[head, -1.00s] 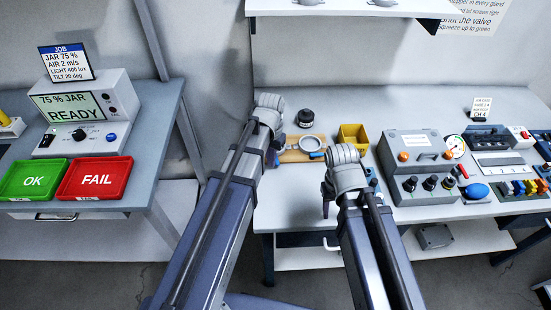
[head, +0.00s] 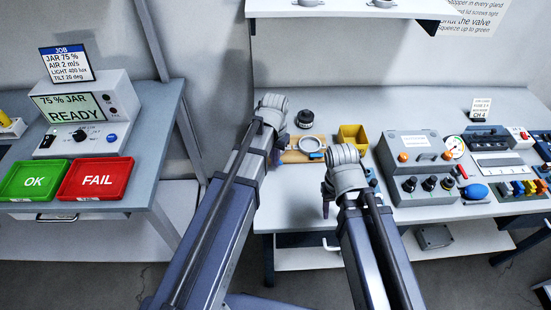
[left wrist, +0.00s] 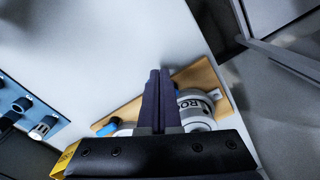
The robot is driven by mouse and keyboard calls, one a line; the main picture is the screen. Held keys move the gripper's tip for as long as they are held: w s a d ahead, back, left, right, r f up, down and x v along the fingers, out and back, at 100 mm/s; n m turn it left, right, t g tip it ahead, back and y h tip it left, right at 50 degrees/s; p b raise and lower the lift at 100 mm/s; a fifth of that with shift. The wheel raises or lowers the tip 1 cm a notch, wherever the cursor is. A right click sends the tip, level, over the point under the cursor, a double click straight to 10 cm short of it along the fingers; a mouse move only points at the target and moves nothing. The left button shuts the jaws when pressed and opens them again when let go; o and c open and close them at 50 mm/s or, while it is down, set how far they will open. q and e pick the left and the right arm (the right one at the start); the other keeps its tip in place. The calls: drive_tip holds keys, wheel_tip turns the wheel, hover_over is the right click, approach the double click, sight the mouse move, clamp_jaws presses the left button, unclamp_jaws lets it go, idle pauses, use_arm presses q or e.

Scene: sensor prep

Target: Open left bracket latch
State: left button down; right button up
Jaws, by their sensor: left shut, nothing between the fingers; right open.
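A tan board (left wrist: 200,78) on the white bench carries the brackets. In the left wrist view a grey round part with dark lettering (left wrist: 197,108) sits on it, with a small blue piece (left wrist: 178,93) at its edge, beside my fingers. Another blue piece (left wrist: 105,127) lies on the other side of my fingers; it also shows in the head view (head: 316,155) below a pale ring (head: 309,144). My left gripper (left wrist: 160,75) is shut and empty over the board, between the blue pieces; contact cannot be told. My left arm hides the board's left part in the head view. My right gripper (head: 326,203) is open and empty near the bench's front edge.
A black round jar (head: 305,119) and a yellow bin (head: 353,137) stand behind the board. A grey control box (head: 415,155) with knobs stands to the right. A shelf (head: 340,8) hangs above. The bench behind the bin is clear.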

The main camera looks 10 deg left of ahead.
use_arm(q)
drive_tip(key=shift+w+d, duration=0.4)
drive_tip(key=shift+d, duration=0.4)
idle(0.5)
drive_tip(key=shift+w+d, duration=0.3)
drive_tip(key=shift+w, duration=0.15)
idle(0.7)
drive_tip(key=shift+w+d, duration=0.1)
drive_tip(key=shift+w, duration=0.15)
use_arm(e)
drive_tip(key=shift+r, duration=0.1)
use_arm(q)
wheel_tip(320, 180, up, 6)
drive_tip(key=p, duration=0.6)
drive_tip(key=shift+s, duration=0.35)
use_arm(e)
wheel_tip(320, 180, up, 6)
drive_tip(key=shift+f, duration=0.1)
use_arm(q)
drive_tip(key=shift+d, duration=0.15)
